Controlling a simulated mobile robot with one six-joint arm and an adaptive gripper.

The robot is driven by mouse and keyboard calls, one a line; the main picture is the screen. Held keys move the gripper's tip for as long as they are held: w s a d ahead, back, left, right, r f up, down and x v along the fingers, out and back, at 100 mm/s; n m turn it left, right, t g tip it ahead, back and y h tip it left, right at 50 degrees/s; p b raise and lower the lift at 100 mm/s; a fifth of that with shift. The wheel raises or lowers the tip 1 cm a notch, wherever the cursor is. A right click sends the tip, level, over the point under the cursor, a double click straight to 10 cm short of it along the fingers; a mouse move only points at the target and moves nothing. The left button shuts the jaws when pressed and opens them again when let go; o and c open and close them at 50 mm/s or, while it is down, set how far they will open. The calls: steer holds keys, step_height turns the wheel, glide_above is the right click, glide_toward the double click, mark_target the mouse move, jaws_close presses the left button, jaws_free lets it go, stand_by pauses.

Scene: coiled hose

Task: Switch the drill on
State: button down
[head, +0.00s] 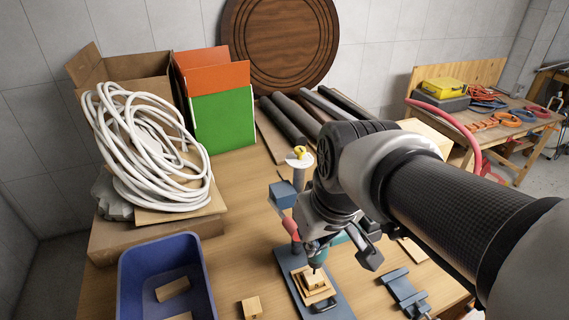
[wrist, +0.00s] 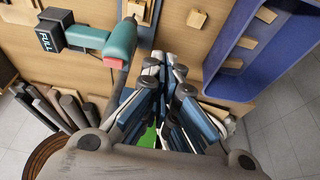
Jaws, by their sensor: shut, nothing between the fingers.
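The drill (wrist: 118,42) is teal and stands at the upper left in the wrist view. It has a red part (wrist: 112,62) on its near side and a dark block marked "FULL" (wrist: 56,38) at its end. In the head view the drill is mostly hidden behind my arm; its red part (head: 289,226) shows beside the stand column. My gripper (wrist: 165,66) is shut and empty, to the right of the drill in the wrist view, apart from the red part. The fingertips are hard to make out in the head view.
The drill stand's blue base (head: 292,288) carries wooden pieces. A blue crate (head: 130,268) with wood blocks stands at the left front. A coiled white hose (head: 150,150) lies near open boxes. A blue-grey vise (head: 405,290) lies at the right.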

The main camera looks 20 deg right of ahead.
steer(key=w+d+r+p, duration=0.6)
steer(key=w+p, duration=0.1)
steer(key=w, duration=0.1)
steer(key=shift+w+d+g, duration=0.15)
steer(key=shift+w+g, duration=0.15)
steer(key=x, duration=0.8)
steer(key=s+b+x, duration=0.1)
steer(key=x, duration=0.4)
steer(key=shift+f, duration=0.65)
